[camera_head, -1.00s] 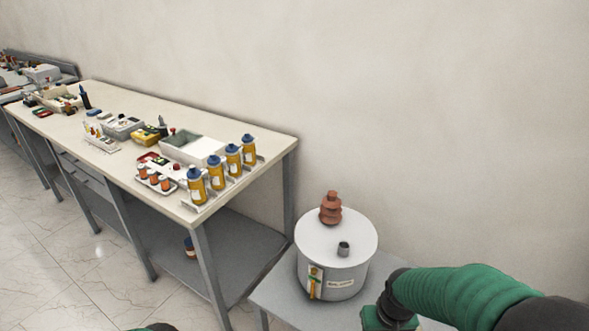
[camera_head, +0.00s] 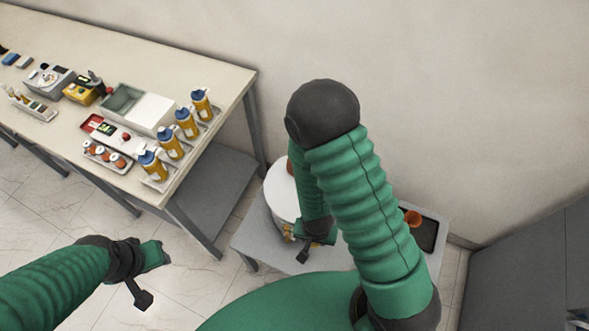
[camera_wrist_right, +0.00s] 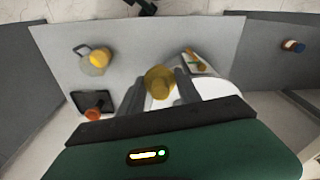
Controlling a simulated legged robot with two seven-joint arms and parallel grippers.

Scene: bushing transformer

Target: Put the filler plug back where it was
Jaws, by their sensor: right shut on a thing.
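My right gripper (camera_wrist_right: 158,90) is shut on a round, brass-yellow piece, seemingly the filler plug (camera_wrist_right: 160,80), held between its two dark fingers. The white transformer tank (camera_wrist_right: 219,92) shows beside the fingers in the right wrist view, partly behind the gripper. In the head view the tank (camera_head: 279,197) is mostly covered by my right arm, and the filler opening on its lid is hidden. A level gauge (camera_wrist_right: 197,62) shows on the tank's side.
The tank stands on a grey table (camera_head: 262,244). A black tray (camera_head: 425,232) with an orange-brown piece (camera_head: 413,218) lies on it. A can-like item with a yellow top (camera_wrist_right: 98,58) also stands there. A workbench (camera_head: 225,85) with bottles (camera_head: 186,122) is at the left.

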